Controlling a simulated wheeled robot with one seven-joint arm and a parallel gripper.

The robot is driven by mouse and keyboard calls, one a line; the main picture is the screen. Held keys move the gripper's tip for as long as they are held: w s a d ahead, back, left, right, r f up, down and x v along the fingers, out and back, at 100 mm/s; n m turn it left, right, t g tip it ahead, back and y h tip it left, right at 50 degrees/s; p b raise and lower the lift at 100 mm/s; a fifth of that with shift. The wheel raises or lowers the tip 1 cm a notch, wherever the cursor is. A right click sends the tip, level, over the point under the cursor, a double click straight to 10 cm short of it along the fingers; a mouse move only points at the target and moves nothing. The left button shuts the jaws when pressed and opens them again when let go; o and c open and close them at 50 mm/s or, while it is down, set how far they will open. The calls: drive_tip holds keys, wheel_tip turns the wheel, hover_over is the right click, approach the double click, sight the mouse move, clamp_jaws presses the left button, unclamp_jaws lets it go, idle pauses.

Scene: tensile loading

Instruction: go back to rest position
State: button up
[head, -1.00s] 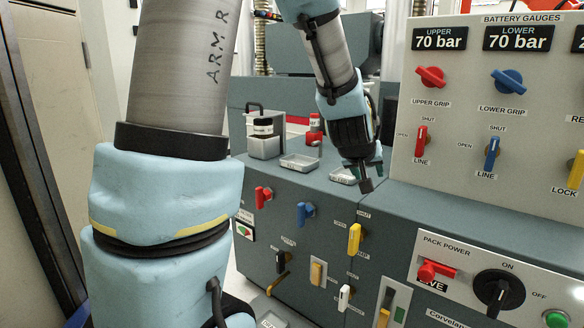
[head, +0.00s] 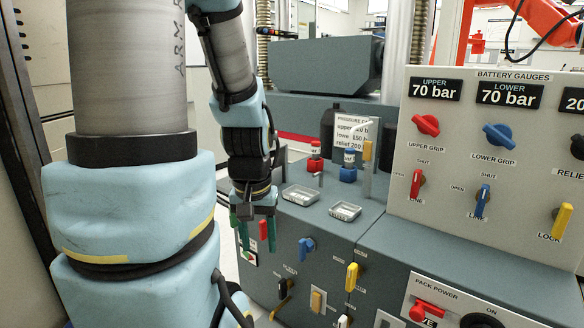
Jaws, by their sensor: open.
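My gripper (head: 252,232) hangs pointing down at the left front edge of the grey-green machine bench (head: 335,235). My arm comes down from the top of the view, left of the middle, and hides part of the bench's left end.
A gauge panel (head: 497,135) with red, blue and yellow handles stands at the right. Two shallow trays (head: 345,211) (head: 300,195), a red fitting (head: 315,158), a blue fitting (head: 348,170) and a pressure card (head: 351,130) are on the bench top. More handles, including blue (head: 306,248) and yellow (head: 352,277), stick out in front.

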wheel_tip(320, 180, up, 28)
drive_tip(key=p, duration=2.5)
drive_tip(key=shift+f, duration=0.25)
idle(0.6)
